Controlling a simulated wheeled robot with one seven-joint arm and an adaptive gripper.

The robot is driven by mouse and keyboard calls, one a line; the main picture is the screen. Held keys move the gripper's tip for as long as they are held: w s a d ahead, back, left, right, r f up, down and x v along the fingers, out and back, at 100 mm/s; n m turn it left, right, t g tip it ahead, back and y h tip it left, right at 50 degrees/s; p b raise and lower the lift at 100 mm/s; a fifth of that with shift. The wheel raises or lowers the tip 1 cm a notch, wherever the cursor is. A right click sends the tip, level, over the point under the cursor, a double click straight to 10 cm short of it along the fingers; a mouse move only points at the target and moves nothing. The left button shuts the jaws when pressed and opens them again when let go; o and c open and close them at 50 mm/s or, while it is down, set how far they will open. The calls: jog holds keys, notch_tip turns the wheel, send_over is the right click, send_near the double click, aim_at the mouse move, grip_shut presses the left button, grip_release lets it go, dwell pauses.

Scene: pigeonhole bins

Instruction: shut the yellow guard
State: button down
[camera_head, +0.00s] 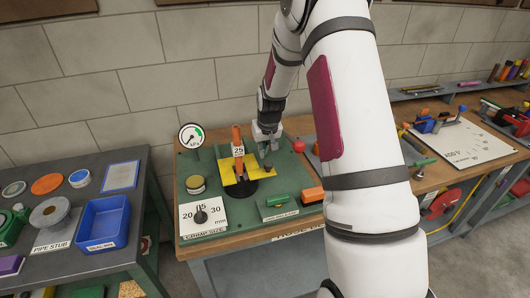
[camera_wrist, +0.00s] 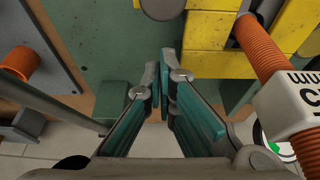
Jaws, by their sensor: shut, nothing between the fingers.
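The yellow guard (camera_head: 250,163) is on the green board, around the foot of an upright orange hose (camera_head: 237,138) with a white tag reading 25. In the wrist view yellow plates (camera_wrist: 218,64) fill the upper right, beside the ribbed orange hose (camera_wrist: 262,50). I cannot tell how far the guard stands open. My gripper (camera_head: 266,148) is just behind and right of the guard, low over the board. In the wrist view my gripper (camera_wrist: 160,72) has its fingers together and empty, left of the yellow plates. Whether it touches the guard is unclear.
The green board (camera_head: 226,216) carries a gauge (camera_head: 191,136), a crimp-size dial (camera_head: 202,216), a green block (camera_head: 277,200) and a red knob (camera_head: 299,146). A blue bin (camera_head: 102,224) stands on the left bench. My arm hides part of the right side.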

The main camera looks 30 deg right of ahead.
jog(key=w+b+v, duration=0.1)
jog(key=v, duration=0.8)
jog(key=shift+r, duration=0.55)
